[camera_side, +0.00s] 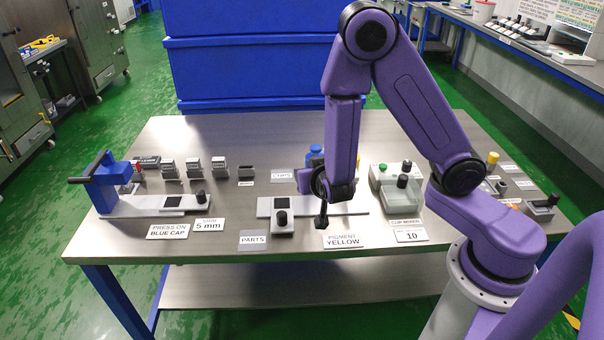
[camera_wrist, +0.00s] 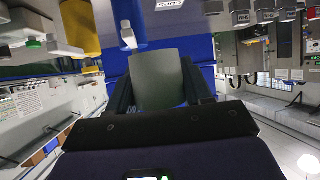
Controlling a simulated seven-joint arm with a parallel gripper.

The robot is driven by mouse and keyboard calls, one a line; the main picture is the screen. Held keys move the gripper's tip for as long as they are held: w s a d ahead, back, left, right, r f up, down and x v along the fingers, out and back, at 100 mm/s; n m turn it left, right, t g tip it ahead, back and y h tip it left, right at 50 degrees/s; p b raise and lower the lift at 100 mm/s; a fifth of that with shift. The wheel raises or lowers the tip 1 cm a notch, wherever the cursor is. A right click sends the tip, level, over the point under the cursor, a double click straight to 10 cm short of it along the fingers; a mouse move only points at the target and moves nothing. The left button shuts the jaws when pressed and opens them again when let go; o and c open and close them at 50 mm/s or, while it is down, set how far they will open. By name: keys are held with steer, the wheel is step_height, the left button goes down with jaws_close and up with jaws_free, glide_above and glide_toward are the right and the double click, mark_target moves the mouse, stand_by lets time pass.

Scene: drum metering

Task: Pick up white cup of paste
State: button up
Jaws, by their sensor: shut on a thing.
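In the wrist view a plain, smooth-sided cup (camera_wrist: 157,78) stands between the two black fingers of my gripper (camera_wrist: 160,92). It looks grey in the shade, and its contents cannot be seen. My gripper is shut on it. In the side view my gripper (camera_side: 321,214) hangs low over the front middle of the table, left of the cup mixer and close to the "PIGMENT YELLOW" label (camera_side: 342,241). The cup cannot be made out there. I cannot tell whether it touches the table.
A blue press (camera_side: 107,186) stands at the left. A scale-like unit (camera_side: 282,221) sits beside my gripper, with a blue item (camera_side: 315,152) behind. The cup mixer (camera_side: 404,194) is at the right.

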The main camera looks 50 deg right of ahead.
steer(key=shift+w+d+r+n+t+y, duration=0.15)
steer(key=shift+w+r+n+t+y, duration=0.35)
steer(key=shift+n+y, duration=0.6)
steer(key=shift+w+d+r+n+t+y, duration=0.2)
steer(key=shift+w+n+y, duration=0.45)
steer(key=shift+n+y, duration=0.45)
steer(key=shift+w+d+r+n+t+y, duration=0.15)
steer(key=shift+w+r+n+t+y, duration=0.15)
steer(key=shift+w+n+y, duration=0.55)
steer(key=shift+s+n+y, duration=0.25)
steer(key=s+m+g+h, duration=0.2)
steer(key=s+m+h, duration=0.4)
steer(key=s, duration=0.1)
steer(key=shift+a+f+m+h, duration=0.25)
steer(key=shift+a+m+h, duration=0.05)
steer(key=shift+a, duration=0.15)
